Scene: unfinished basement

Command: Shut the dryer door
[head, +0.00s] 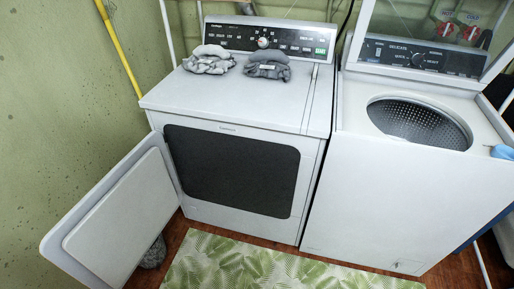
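The white dryer (231,105) stands at the centre of the head view. Its white door (125,222) is swung wide open to the left, with its raised inner panel facing the room. The dark dryer opening (233,172) shows uncovered in the front face. The door's lower left edge reaches close to the bottom of the picture. Neither of my grippers shows in the head view.
Two grey folded cloths (209,60) lie on the dryer top. A washer (411,170) with its lid raised stands close on the right. A green leaf-patterned rug (250,265) covers the floor in front. A grey lump (154,252) lies beside the door.

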